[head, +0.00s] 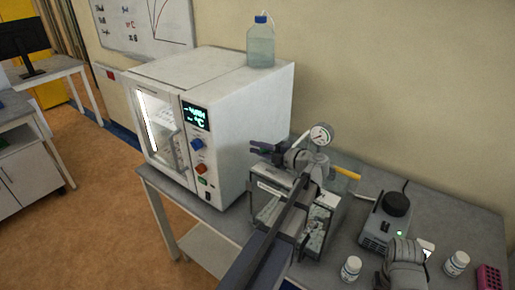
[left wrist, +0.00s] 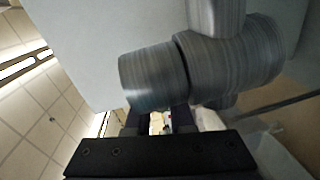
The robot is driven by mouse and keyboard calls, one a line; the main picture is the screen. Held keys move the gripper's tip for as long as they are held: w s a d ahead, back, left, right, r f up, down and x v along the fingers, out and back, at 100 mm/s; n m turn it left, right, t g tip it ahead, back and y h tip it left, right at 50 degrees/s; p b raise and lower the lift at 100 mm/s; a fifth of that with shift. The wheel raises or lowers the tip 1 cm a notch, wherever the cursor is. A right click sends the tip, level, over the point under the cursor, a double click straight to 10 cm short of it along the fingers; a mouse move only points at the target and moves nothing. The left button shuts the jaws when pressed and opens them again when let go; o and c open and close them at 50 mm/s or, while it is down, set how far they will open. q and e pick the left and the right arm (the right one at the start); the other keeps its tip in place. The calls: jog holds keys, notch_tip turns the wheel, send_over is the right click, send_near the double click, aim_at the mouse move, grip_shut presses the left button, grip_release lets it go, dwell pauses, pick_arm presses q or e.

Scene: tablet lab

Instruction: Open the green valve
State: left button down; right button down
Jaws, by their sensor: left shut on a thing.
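My left gripper (head: 268,151) is at the upper left of a small glass-sided chamber (head: 268,187), close to the right side of the white oven. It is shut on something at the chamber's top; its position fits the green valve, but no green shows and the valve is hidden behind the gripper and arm. A round pressure gauge (head: 321,135) stands on top, and a yellow valve handle (head: 346,173) sticks out to the right. In the left wrist view my gripper (left wrist: 158,122) is small and dark, with large grey cylinders in front of it.
The white oven (head: 245,125) with a lit display stands left of the chamber, a bottle (head: 260,45) on it. To the right are a black-knobbed device (head: 385,220), white jars (head: 351,268) (head: 456,263) and a pink rack (head: 488,277). A grey joint of mine is at lower right.

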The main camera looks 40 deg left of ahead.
aim_at(268, 151)
pick_arm(q)
jog(key=c, duration=0.8)
grip_release()
jog(key=shift+d+r+p, duration=0.25)
jog(key=shift+d, duration=1.7)
jog(key=shift+d+r+p, duration=0.2)
jog(key=shift+d+p, duration=0.05)
jog(key=shift+d, duration=1.7)
